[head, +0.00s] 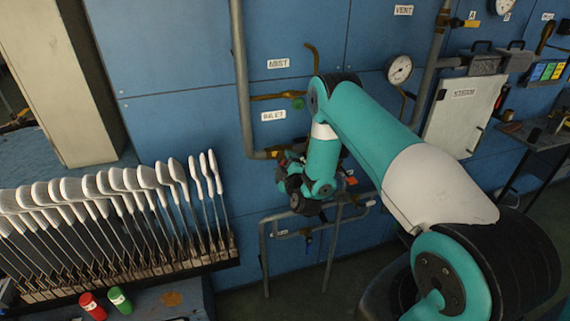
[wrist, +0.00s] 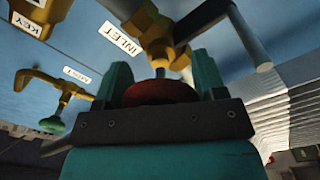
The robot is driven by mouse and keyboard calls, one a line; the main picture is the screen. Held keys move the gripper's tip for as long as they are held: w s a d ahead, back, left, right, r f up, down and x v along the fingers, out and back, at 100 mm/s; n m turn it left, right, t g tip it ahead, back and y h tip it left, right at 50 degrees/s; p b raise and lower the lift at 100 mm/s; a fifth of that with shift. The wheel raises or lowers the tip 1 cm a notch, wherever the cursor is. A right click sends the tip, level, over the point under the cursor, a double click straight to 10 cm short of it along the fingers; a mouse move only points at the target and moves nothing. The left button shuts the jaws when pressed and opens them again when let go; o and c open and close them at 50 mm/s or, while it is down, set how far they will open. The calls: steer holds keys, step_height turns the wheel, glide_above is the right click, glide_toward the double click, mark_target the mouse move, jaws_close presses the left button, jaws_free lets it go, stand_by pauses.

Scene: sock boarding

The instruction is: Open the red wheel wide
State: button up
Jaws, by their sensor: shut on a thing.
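The red wheel (wrist: 160,93) sits on a brass valve (wrist: 158,45) under the INLET label (wrist: 120,40) in the wrist view. My gripper (wrist: 162,82) is shut on the wheel, with one teal finger on each side of it. The wheel's near part is hidden behind my gripper's dark front edge. In the head view my gripper (head: 287,163) is at the lower end of the grey pipe on the blue wall, below the INLET label (head: 273,115). My wrist hides most of the wheel there. How far the valve is turned cannot be told.
A smaller valve with a green wheel (head: 298,103) is on the wall just above my wrist. The grey pipe (head: 243,80) runs down at the left of my arm. A rack of white sock boards (head: 120,185) stands at the left. A low pipe frame (head: 300,218) is below.

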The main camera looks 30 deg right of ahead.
steer(key=n, duration=0.4)
steer(key=shift+s+f+n, duration=0.1)
steer(key=shift+n, duration=0.2)
steer(key=shift+n+p, duration=0.45)
steer(key=shift+n, duration=1.55)
steer(key=o, duration=0.9)
